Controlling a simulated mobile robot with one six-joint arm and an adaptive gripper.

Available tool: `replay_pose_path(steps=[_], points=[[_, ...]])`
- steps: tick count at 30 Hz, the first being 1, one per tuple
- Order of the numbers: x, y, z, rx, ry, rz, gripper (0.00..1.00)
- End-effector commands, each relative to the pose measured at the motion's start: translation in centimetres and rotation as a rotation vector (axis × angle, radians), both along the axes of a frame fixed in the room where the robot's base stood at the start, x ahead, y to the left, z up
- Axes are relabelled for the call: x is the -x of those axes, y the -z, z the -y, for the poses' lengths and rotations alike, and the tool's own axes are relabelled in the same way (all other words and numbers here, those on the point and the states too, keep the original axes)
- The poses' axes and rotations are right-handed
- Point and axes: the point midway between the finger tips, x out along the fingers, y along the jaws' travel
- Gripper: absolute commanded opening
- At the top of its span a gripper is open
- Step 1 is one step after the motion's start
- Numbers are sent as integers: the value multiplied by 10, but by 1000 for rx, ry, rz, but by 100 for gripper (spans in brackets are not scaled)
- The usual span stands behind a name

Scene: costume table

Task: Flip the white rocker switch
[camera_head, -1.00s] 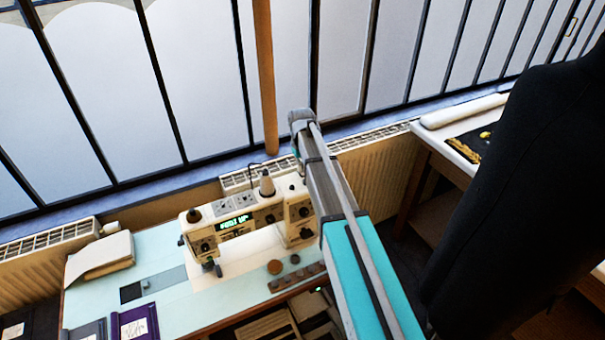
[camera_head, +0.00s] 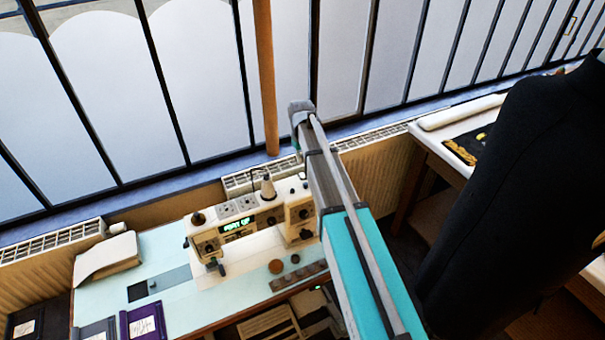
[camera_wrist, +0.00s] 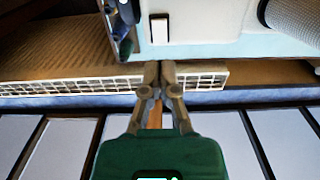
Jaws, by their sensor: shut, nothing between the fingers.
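The white rocker switch (camera_wrist: 160,28) is a small upright white rectangle with a dark surround on the cream sewing machine (camera_wrist: 210,22), at the top middle of the wrist view. My gripper (camera_wrist: 152,66) is shut and empty, its fingertips just below the switch in that picture and apart from it. In the head view the sewing machine (camera_head: 297,190) stands on the pale blue table (camera_head: 180,318), with a lit green display. My arm crosses in front of its right side there. I cannot make out the switch or my fingertips in the head view.
A white radiator (camera_head: 375,180) runs along the wall below the barred window (camera_head: 330,60), and its grille shows behind my fingers (camera_wrist: 60,88). A thread cone (camera_head: 268,187) stands on the machine. A black garment form (camera_head: 510,190) fills the right side.

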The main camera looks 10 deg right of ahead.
Motion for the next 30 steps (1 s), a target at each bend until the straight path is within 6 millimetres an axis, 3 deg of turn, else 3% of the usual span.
replay_pose_path(steps=[7,21,26,30], points=[[0,-15,0,0,0,0,0],[0,-15,0,0,0,0,0],[17,-9,0,0,13,0,0],[49,2,1,0,40,0,0]])
